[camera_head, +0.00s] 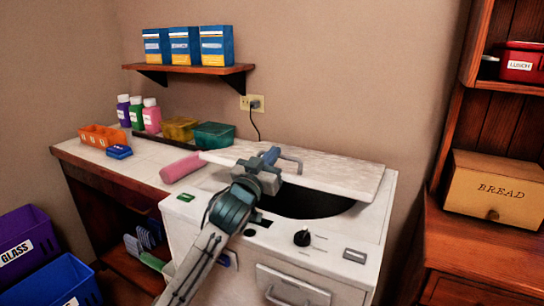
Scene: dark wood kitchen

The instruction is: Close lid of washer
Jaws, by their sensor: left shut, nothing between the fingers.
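The white washer (330,262) stands in the middle with a dark round opening (305,203) in its top. Its pale lid (335,178) slants over the back part of the opening, partly open, with the front of the opening uncovered. A grey handle (297,160) shows at the lid. My left gripper (268,160) is shut and empty. It is at the lid's front edge, left of the lid's middle, and hides part of the lid. I cannot tell whether it touches it. My right gripper is not in view.
A black knob (302,238) sits on the washer's front top. A pink roll (183,168) lies on the counter (135,170) at left, near bottles and boxes. A cabinet with a bread box (493,190) stands at right. Purple (25,240) and blue (55,281) bins stand lower left.

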